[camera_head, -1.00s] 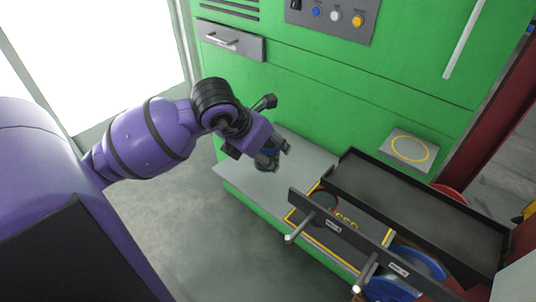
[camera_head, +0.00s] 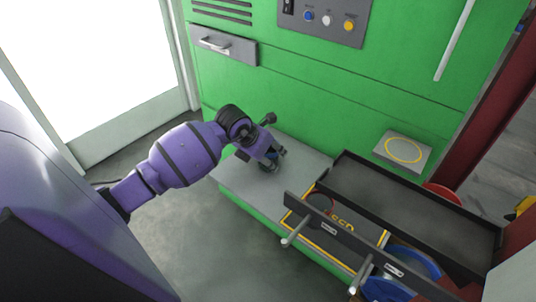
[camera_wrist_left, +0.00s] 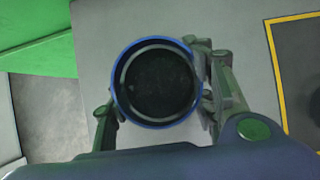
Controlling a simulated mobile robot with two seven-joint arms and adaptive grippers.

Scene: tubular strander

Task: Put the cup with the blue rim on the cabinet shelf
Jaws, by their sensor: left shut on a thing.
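The cup with the blue rim (camera_wrist_left: 158,82) is seen from above in the left wrist view, its inside dark. My left gripper (camera_head: 274,161) is shut on this cup, with fingers on both sides of it. In the head view the cup is mostly hidden by the gripper; only a bit of blue shows. The gripper is over the grey ledge (camera_head: 235,180) in front of the green cabinet (camera_head: 300,95); I cannot tell if the cup touches the ledge. A small grey shelf with a yellow ring (camera_head: 404,150) juts from the cabinet at the right and is empty. My right gripper is not in view.
A dark tray (camera_head: 415,205) and a black bar with handles stand right of my gripper. A dark round thing with a red rim (camera_head: 320,203) sits in a yellow-lined area there. Blue reels are below. A drawer (camera_head: 224,45) is at upper left.

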